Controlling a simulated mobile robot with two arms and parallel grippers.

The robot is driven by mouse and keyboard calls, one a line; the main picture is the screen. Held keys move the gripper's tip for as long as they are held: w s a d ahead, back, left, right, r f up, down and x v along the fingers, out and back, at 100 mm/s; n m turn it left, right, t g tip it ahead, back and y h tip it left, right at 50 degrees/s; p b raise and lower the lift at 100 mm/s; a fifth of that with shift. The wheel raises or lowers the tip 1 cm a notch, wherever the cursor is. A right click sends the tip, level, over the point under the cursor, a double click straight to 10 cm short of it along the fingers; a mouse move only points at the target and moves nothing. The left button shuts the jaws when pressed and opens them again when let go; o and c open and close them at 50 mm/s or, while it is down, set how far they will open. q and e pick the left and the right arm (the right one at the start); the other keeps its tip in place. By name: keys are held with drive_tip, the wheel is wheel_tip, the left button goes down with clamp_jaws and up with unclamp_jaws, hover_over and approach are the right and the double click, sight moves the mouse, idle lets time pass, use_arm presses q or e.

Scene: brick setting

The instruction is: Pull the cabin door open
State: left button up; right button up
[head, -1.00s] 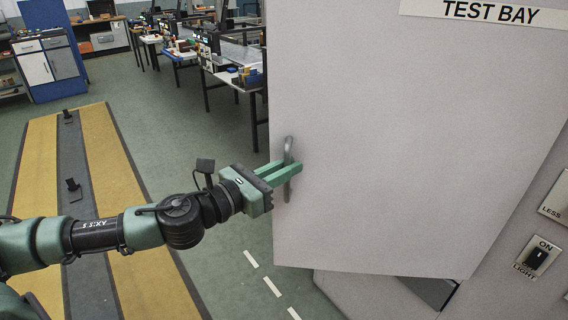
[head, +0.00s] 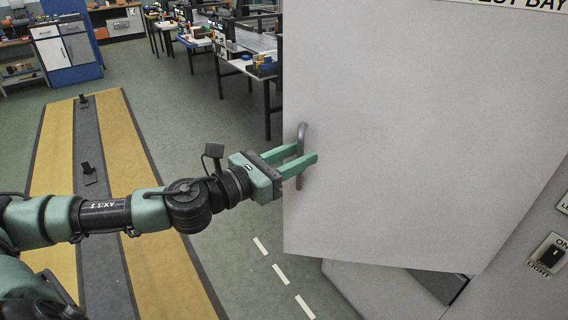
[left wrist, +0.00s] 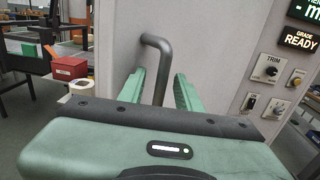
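The cabin door (head: 420,130) is a large pale grey panel filling the right half of the head view. It stands ajar, with a dark gap below its lower edge. Its grey bar handle (head: 300,170) is upright near the door's left edge. My left gripper (head: 307,155) has its green fingers spread, one on each side of the handle. In the left wrist view the bent handle (left wrist: 157,60) stands between the two fingers, with space to both of them. My right gripper is not in view.
Beside the door is a cabin wall with a light switch (head: 547,256); the left wrist view also shows a trim knob (left wrist: 271,70). Worktables (head: 250,65) stand behind.

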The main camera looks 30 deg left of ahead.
use_arm(q)
drive_tip(key=b+v, duration=0.6)
drive_tip(key=v, duration=0.1)
idle(0.4)
drive_tip(key=shift+s+d, duration=0.1)
